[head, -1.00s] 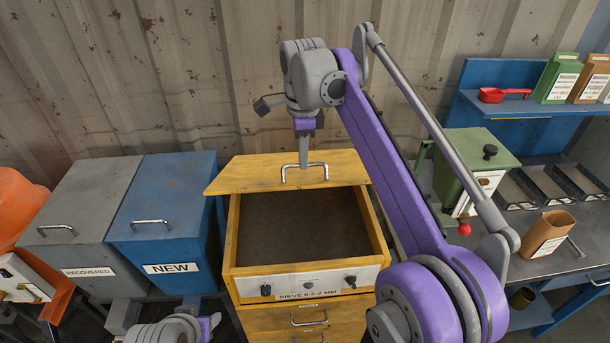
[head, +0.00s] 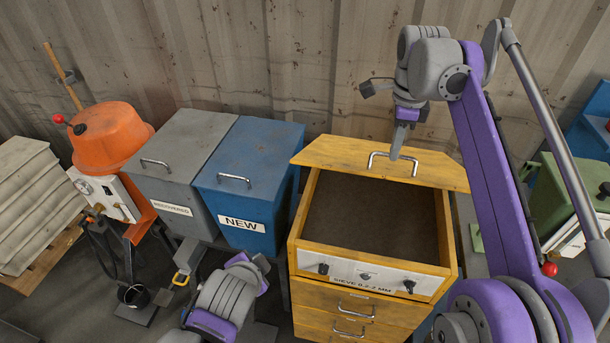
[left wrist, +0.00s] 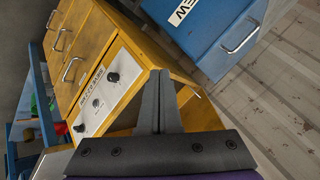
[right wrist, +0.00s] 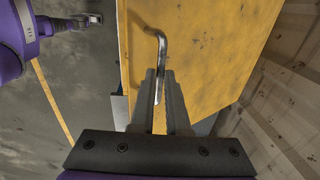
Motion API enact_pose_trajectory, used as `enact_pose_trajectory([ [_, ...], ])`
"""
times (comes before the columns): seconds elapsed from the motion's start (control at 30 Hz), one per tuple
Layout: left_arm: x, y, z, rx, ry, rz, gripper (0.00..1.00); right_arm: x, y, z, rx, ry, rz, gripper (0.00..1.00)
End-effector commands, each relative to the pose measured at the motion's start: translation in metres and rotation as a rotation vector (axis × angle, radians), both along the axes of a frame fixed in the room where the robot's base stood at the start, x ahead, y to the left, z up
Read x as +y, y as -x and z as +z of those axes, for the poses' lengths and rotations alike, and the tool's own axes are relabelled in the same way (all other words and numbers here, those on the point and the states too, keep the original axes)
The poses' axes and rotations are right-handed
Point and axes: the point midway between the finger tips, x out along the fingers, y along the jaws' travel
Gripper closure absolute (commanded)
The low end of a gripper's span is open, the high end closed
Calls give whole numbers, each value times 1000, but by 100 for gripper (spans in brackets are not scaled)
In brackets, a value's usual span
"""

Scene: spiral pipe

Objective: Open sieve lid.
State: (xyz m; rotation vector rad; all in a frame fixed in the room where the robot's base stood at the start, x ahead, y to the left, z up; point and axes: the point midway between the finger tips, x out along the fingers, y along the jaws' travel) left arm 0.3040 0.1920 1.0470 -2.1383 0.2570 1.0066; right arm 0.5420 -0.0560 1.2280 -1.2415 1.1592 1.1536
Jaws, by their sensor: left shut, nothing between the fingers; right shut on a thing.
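The yellow sieve cabinet (head: 310,272) stands right of centre in the head view, labelled "SIEVE 0.2-2 MM". Its yellow lid (head: 330,152) is raised at the back, so the dark inside shows. My right gripper (head: 397,150) is at the metal lid handle (head: 372,160); in the right wrist view the fingers (right wrist: 160,95) are shut on this handle (right wrist: 160,50). My left gripper (left wrist: 160,80) is shut and empty in the left wrist view, with the cabinet's front panel (left wrist: 95,100) beyond it.
A blue "NEW" bin (head: 240,190) and a grey "RECOVERED" bin (head: 172,165) stand left of the cabinet. An orange drum (head: 108,135) is farther left. A corrugated wall (head: 280,60) is close behind. A green box (head: 555,200) stands to the right.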

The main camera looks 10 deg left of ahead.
Motion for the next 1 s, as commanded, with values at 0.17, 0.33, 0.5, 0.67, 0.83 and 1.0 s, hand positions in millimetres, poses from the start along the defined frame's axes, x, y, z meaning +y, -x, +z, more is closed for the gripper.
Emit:
enact_pose_trajectory([
  [0.17, -1, -16, 25, -66, -449, -373, 100, -1, -6, -3, -14, 1, -1, 100],
  [0.33, -11, -28, 51, -110, -909, -700, 100, -1, -6, -3, -14, 1, -1, 100],
  [0.5, -28, -36, 77, -136, -1375, -979, 100, -1, -6, -3, -14, 1, -1, 100],
  [0.67, -45, -39, 95, -143, -1730, -1154, 100, -1, -6, -3, -14, 1, -1, 100],
  [0.83, -55, -40, 104, -139, -1938, -1241, 100, -1, -6, -3, -14, 1, -1, 100],
  [1.0, -58, -45, 105, -135, -1994, -1261, 100, -1, -6, -3, -14, 1, -1, 100],
])
